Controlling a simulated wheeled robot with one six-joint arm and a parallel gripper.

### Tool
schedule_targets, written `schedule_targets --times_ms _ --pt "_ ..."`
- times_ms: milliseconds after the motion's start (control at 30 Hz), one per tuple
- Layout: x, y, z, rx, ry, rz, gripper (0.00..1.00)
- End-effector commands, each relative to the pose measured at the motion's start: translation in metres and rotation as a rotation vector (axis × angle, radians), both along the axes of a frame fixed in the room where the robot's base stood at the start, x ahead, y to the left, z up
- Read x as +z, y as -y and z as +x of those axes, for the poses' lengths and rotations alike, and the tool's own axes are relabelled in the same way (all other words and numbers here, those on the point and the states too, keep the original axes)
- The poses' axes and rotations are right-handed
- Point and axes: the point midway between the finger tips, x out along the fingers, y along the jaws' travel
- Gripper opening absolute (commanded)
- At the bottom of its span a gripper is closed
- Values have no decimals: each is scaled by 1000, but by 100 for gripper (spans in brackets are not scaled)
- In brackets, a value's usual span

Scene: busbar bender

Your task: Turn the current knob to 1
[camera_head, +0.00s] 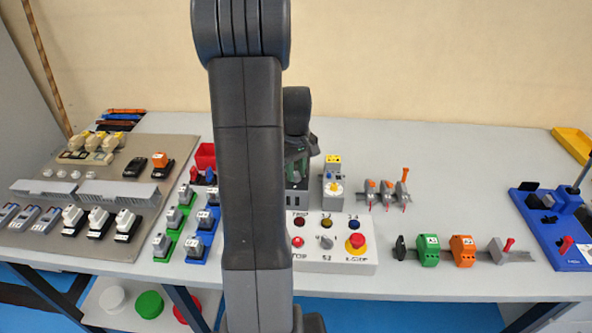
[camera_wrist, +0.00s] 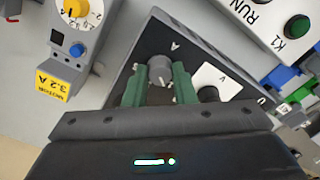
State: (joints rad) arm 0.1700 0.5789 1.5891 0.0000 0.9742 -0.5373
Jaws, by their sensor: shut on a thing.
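The current knob (camera_wrist: 160,72) is a grey round knob on a dark panel (camera_wrist: 133,75), with the letter A printed by it. My gripper (camera_wrist: 160,86) has its two green fingers on either side of the knob, shut on it. The fingers hide parts of the knob's sides and of the markings around it, and I cannot read its setting. In the head view my arm covers most of this spot.
A grey device with a yellow dial (camera_wrist: 74,10) stands to the left. A white box with a red mushroom button (camera_head: 355,243) stands in front. The bench (camera_head: 450,220) has bare room to the right.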

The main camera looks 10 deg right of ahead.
Motion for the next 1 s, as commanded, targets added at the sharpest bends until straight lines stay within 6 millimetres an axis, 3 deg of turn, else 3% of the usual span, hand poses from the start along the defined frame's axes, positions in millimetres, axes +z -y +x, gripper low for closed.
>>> schedule_targets --times_ms 367,867,900,1000 --pt "1 0 1 139 5 -1 1" --pt "1 0 1 155 4 -2 1" --pt "2 0 1 155 5 -1 30" --pt "1 0 1 154 4 -2 45"
